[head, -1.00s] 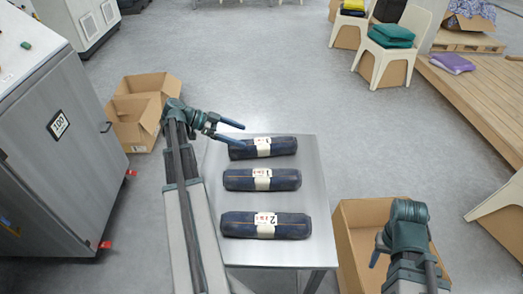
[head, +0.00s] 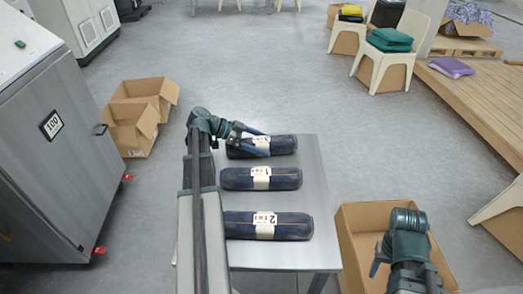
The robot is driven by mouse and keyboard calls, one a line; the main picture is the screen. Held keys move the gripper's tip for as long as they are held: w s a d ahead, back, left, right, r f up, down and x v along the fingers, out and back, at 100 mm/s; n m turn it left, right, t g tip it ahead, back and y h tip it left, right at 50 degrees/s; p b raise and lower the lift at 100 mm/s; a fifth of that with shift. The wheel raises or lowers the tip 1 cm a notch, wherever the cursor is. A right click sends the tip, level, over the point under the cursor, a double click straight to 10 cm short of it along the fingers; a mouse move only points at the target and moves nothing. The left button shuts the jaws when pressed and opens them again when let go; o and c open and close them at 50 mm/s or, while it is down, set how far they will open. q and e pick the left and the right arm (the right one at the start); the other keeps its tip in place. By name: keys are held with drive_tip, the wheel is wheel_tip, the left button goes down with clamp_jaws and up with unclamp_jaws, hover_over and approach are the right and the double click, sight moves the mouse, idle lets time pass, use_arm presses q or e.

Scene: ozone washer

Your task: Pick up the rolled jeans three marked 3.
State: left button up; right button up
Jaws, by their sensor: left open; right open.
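Three dark blue rolled jeans with white paper bands lie in a row on a metal table (head: 318,200). The farthest roll (head: 284,145) appears to be the jeans marked 3; my gripper partly covers its label. The middle roll (head: 288,179) is marked 1 and the nearest roll (head: 292,226) is marked 2. My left gripper (head: 265,145) is open, its fingers over the band of the farthest roll; I cannot tell whether they touch it. My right gripper (head: 377,262) is open at the lower right, over or beside a cardboard box, well away from the rolls.
An open cardboard box (head: 365,222) stands right of the table. Two open boxes (head: 130,135) sit on the floor at left, beside a grey metal machine (head: 50,170). Chairs with folded cloth (head: 390,40) and a wooden platform (head: 480,105) are at right.

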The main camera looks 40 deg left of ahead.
sight(261, 140)
use_arm(q)
drive_tip(key=shift+w, duration=0.1)
drive_tip(key=shift+d, duration=0.1)
clamp_jaws()
idle(0.3)
drive_tip(key=shift+r, duration=0.1)
wheel_tip(261, 140, up, 10)
drive_tip(key=p, duration=1)
